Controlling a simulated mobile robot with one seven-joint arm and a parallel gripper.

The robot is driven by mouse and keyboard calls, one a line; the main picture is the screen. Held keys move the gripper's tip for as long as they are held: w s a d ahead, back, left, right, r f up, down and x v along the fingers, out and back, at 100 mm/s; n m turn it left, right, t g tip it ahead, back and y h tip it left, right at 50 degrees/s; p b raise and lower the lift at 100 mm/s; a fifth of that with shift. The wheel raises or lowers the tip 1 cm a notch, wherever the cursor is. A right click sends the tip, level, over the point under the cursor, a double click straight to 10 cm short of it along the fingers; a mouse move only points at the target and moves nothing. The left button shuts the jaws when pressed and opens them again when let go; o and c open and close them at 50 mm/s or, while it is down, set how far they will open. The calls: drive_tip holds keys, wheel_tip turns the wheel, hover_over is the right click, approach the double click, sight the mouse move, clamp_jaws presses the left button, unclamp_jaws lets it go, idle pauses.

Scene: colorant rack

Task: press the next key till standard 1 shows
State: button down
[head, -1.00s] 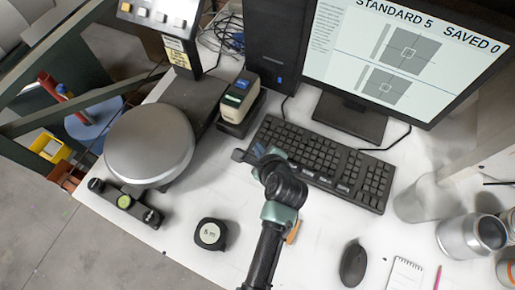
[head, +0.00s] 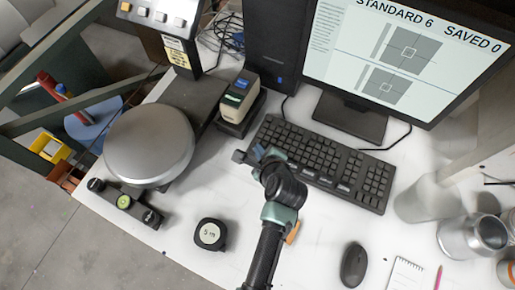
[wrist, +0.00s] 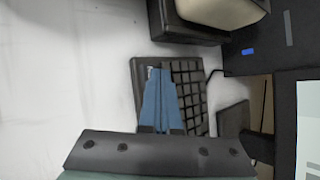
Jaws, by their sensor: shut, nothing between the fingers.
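The monitor (head: 385,60) reads "STANDARD 6" and "SAVED 0" above two grey sample squares. The black keyboard (head: 345,170) lies below it on the white bench. My gripper (head: 258,149) is at the keyboard's left end in the head view. In the wrist view its blue fingers (wrist: 156,74) are together and empty, with the tips over keys at the near end of the keyboard (wrist: 190,88). The fingers hide the key under them. A small white mark shows beside the tips. I cannot tell whether the tips touch a key.
A small boxy device (head: 240,92) stands left of the keyboard, beside a round-topped grey instrument (head: 150,145). Metal cans (head: 470,237) stand at the right.

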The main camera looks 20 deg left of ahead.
drive_tip(key=shift+r, duration=0.15)
drive_tip(key=shift+r+p, duration=0.65)
drive_tip(key=shift+p, duration=0.35)
wheel_tip(320, 180, up, 5)
drive_tip(key=p, duration=0.5)
drive_tip(key=shift+r+p, duration=0.1)
drive_tip(key=shift+p, duration=0.2)
idle(2.0)
wheel_tip(320, 180, up, 4)
drive_tip(key=shift+f, duration=0.2)
